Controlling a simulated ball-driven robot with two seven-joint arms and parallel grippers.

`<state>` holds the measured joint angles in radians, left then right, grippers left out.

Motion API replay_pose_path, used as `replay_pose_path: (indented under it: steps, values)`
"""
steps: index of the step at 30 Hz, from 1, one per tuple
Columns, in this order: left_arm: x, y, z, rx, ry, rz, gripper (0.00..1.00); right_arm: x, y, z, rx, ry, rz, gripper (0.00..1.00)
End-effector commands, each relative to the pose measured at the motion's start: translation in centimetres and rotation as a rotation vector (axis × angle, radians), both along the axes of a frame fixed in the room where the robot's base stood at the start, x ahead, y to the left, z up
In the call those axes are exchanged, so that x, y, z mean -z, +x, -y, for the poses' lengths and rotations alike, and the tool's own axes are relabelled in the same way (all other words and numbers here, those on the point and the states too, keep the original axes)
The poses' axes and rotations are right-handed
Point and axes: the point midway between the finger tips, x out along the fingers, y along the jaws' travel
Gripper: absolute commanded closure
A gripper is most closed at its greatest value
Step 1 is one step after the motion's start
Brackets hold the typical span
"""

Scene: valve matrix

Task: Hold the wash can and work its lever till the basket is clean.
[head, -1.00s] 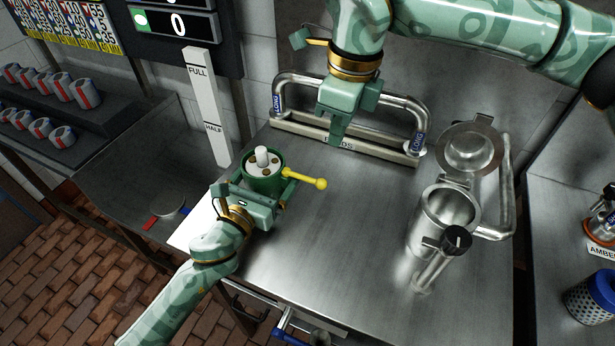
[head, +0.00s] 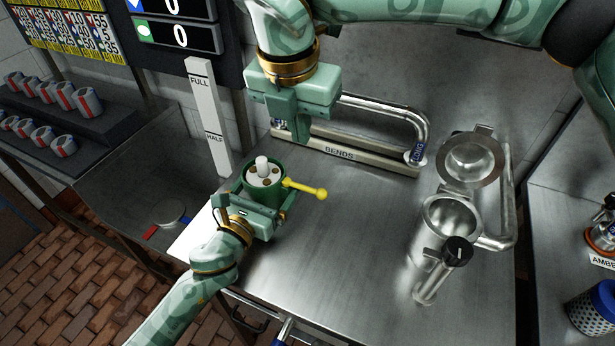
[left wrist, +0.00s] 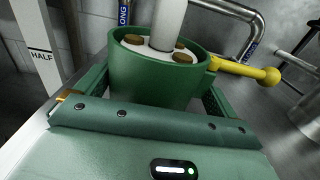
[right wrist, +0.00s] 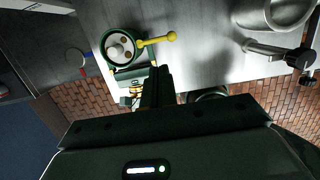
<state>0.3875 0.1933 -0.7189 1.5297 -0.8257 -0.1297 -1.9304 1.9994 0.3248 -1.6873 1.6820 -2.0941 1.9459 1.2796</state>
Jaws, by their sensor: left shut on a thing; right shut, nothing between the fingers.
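The wash can is a green cup (head: 264,190) with a white inside, a white central post and several brown spots on the white face. It stands upright near the left edge of the steel table. Its yellow lever (head: 306,189) with a ball end points right. My left gripper (head: 262,205) is shut around the can, one finger on each side; the can (left wrist: 155,75) and lever (left wrist: 245,71) also show in the left wrist view. My right gripper (head: 301,134) is shut and empty, above and behind the can, apart from the lever. I cannot pick out the basket clearly.
A rack marked BENDS (head: 345,155) holds bent steel pipes behind the can. A steel vessel with an open lid (head: 470,160) stands at the right. A FULL/HALF gauge post (head: 207,115) rises at the left. The middle of the table (head: 345,240) is clear.

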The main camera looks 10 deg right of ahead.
Motion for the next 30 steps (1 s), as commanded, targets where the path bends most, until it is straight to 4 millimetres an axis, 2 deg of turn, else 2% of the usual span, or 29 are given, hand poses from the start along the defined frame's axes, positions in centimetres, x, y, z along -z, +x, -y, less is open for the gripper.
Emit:
replay_pose_path:
  steps: [10,14,17,30]
  values:
    - [0.1,-0.1,0.1,0.001,0.000,-0.001,0.40,0.1,0.0,0.0,0.012,0.002,0.000,1.00]
    - [0.0,-0.1,0.1,0.002,0.000,-0.001,0.40,0.8,0.1,0.1,0.012,0.002,0.000,1.00]
    - [0.1,-0.1,0.1,0.002,0.000,-0.001,0.40,2.2,0.3,0.3,0.010,0.002,-0.003,1.00]
    - [0.0,-0.1,0.1,0.002,-0.001,-0.002,0.40,11.0,1.8,1.3,0.011,0.003,-0.002,1.00]
